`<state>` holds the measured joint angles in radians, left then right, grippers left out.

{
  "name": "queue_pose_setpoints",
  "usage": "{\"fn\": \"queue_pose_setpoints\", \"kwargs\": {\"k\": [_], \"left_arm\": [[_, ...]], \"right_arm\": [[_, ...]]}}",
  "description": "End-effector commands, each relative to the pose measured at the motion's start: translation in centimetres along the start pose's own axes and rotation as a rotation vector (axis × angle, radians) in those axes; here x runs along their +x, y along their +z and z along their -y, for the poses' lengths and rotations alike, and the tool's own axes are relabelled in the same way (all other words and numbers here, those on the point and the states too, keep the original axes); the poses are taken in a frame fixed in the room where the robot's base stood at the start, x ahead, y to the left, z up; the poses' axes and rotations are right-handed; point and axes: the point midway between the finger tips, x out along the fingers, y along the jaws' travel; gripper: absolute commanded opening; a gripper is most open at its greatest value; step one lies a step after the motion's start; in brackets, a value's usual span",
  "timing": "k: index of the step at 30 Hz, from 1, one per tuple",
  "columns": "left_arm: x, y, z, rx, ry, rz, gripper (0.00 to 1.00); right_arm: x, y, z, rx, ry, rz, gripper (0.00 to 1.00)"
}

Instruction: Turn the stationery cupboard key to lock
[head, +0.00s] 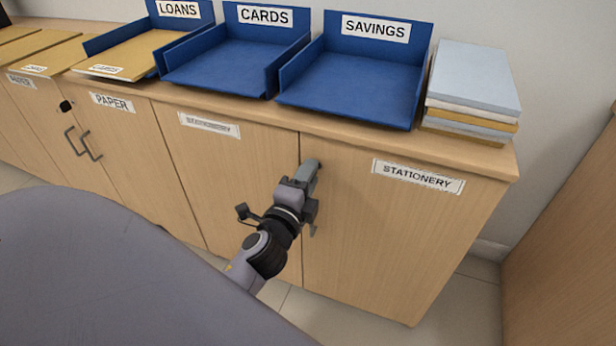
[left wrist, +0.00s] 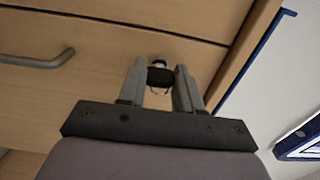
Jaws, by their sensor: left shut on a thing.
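The stationery cupboard (head: 370,235) is the wooden unit at the right, with a white "STATIONERY" label (head: 418,176) on its right door. Both its doors look closed, with a thin gap between them. My left gripper (head: 311,172) is at the upper inner corner of the right door. In the left wrist view its two fingers close on the dark head of the key (left wrist: 160,74), which sits at the door face. In the head view the gripper hides the key and lock. I cannot tell the key's turn angle. My right gripper is not in view.
Blue trays marked LOANS, CARDS (head: 236,66) and SAVINGS (head: 352,88) stand on the counter top, with a stack of folders (head: 474,80) at the right. A paper cupboard (head: 130,150) with bar handles is at the left. A metal handle (left wrist: 40,60) shows in the left wrist view.

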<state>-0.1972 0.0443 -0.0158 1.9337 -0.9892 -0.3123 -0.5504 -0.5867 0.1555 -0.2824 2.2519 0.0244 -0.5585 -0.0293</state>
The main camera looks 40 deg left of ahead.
Motion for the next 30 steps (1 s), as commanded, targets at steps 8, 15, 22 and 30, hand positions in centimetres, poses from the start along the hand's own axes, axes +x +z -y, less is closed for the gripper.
{"fn": "queue_pose_setpoints", "kwargs": {"k": [8, 15, 22, 30], "left_arm": [[0.0, 0.0, 0.0, -0.006, 0.0, 0.001, 0.04], [0.0, 0.0, 0.0, -0.005, 0.0, 0.001, 0.6], [-0.1, 0.0, 0.0, -0.004, 0.0, 0.0, 0.6], [-3.0, 0.0, -0.2, -0.006, 0.003, 0.001, 0.6]], "right_arm": [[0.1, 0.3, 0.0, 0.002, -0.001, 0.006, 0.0], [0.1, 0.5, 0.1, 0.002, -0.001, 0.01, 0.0], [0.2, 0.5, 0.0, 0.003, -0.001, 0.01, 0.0], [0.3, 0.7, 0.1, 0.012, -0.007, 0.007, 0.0]]}}
